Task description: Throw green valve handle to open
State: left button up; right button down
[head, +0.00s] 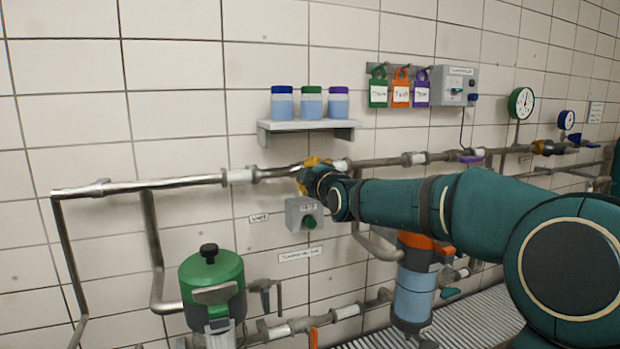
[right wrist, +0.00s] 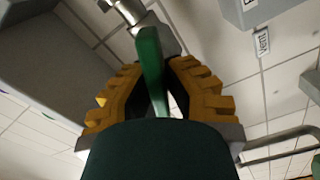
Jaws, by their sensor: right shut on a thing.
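The green valve handle (right wrist: 150,55) shows in the right wrist view as a flat green lever under a metal pipe fitting (right wrist: 128,10). My right gripper (right wrist: 160,78), with yellow-orange ridged fingers, is shut on the handle, one finger on each side. In the head view my right gripper (head: 308,174) is at the upper pipe (head: 275,172), below the wall shelf, and the handle is hidden there by the gripper and arm. My left gripper is not in view.
A grey box with a green knob (head: 305,214) is just below my right gripper. A shelf (head: 306,127) with three jars is above it. A green-topped canister (head: 211,283) stands lower left. An orange-and-blue filter housing (head: 413,291) hangs beneath my right arm.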

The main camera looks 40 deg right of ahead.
jog(key=n, duration=0.4)
jog(key=shift+f+n, duration=0.1)
jog(key=shift+n, duration=0.3)
jog(key=shift+b, duration=0.3)
jog(key=c, duration=1)
grip_release()
jog(key=shift+f, duration=0.1)
jog(key=v, duration=1.2)
